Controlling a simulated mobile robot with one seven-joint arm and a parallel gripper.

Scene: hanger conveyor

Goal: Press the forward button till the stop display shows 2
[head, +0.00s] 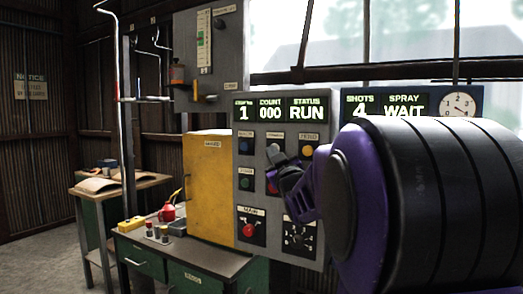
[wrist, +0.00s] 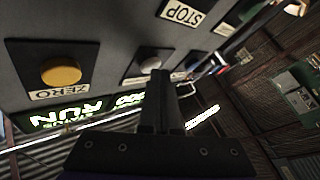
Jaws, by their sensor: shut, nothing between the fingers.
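The grey control panel (head: 262,205) shows stop display 1 (head: 243,112), count 000 and status RUN in the head view. Its top row has a blue button (head: 246,144), a white button (head: 277,146) and a yellow button (head: 307,150). A green button (head: 246,183) and a partly hidden red button sit below. My gripper (head: 274,155) is shut and empty, close in front of the panel just below the white button. In the wrist view my fingertips (wrist: 154,80) overlap the white button's label; contact cannot be told. I cannot read which button is labelled forward.
The yellow button (wrist: 61,72), labelled ZERO, shows beside the white button (wrist: 150,64) in the upside-down wrist view. A STOP label (wrist: 183,13) is nearby. A red-knobbed switch (head: 250,230) and a dial (head: 298,237) sit lower. A yellow cabinet (head: 208,188) stands left.

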